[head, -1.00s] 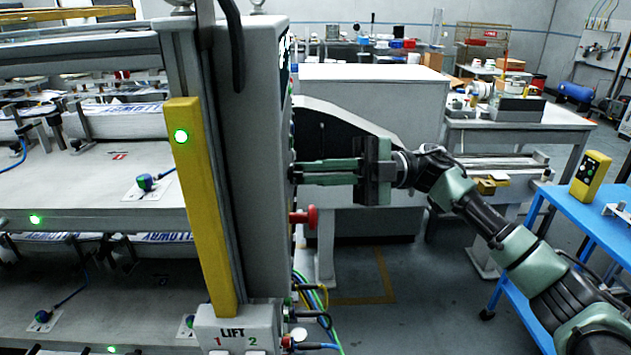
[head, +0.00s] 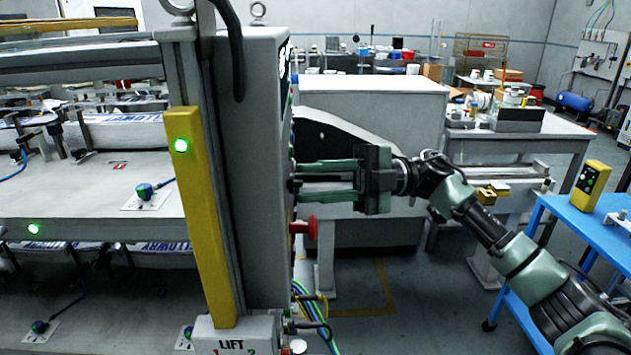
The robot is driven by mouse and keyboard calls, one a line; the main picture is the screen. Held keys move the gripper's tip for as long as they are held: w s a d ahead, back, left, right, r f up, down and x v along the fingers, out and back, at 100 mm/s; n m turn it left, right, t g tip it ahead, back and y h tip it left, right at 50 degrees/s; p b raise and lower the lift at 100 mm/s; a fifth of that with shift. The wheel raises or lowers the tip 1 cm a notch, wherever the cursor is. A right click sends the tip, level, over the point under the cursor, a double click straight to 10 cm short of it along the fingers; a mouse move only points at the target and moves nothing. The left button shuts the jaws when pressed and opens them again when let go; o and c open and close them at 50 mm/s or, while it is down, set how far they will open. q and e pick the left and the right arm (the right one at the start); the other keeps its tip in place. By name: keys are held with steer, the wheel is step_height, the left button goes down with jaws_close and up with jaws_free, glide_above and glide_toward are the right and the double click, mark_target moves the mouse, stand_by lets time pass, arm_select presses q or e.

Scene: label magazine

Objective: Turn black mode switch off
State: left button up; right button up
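My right gripper (head: 302,182) reaches in from the right and points left at the side face of the grey control box (head: 255,150). Its two green fingers are spread apart, one above the other, with nothing held between them. A small black knob (head: 294,184), which looks like the mode switch, sticks out from that face between the fingertips. The panel is seen edge-on, so the knob's turned position cannot be read. My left gripper is not in view.
A red mushroom button (head: 305,228) juts out just below the gripper. Cables (head: 308,305) hang lower down. A blue cart (head: 590,228) with a yellow pendant (head: 590,185) stands at right. A light grey cabinet (head: 375,105) is behind the gripper.

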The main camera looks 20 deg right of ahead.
steer(key=shift+d, duration=0.1)
steer(key=d+f+b, duration=0.1)
steer(key=d+b, duration=0.1)
steer(key=d, duration=0.5)
steer(key=shift+w+d, duration=0.25)
steer(key=shift+w, duration=0.1)
steer(key=shift+f, duration=0.1)
